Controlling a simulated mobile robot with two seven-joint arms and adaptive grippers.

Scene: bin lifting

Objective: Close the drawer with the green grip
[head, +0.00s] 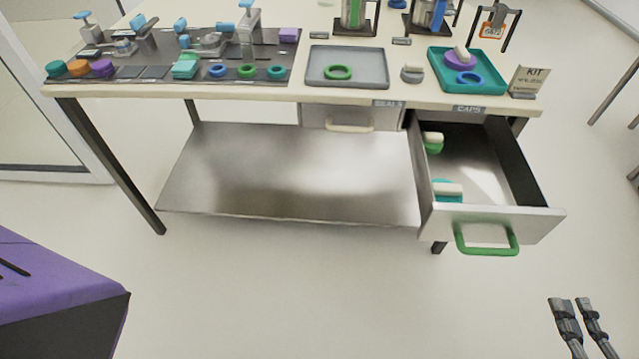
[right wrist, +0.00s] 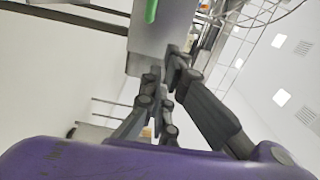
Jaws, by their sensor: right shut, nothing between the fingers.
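The drawer with the green grip (head: 487,242) is pulled out from under the table's right end, its front panel (head: 540,226) standing well forward. Inside lie green and teal caps with pale parts. My right gripper (head: 570,300) is at the lower right of the head view, in front of and to the right of the drawer, apart from the grip. It is shut and empty. In the right wrist view the green grip (right wrist: 151,10) shows at the top edge, beyond the fingertips. My left gripper is out of view.
A second drawer (head: 312,116) with a cream grip is shut, left of the open one. The table (head: 345,94) carries a dark tool board (head: 120,72), a grey tray (head: 318,66), a teal tray (head: 434,60) and a KIT sign (head: 530,80). Floor before the drawer is clear.

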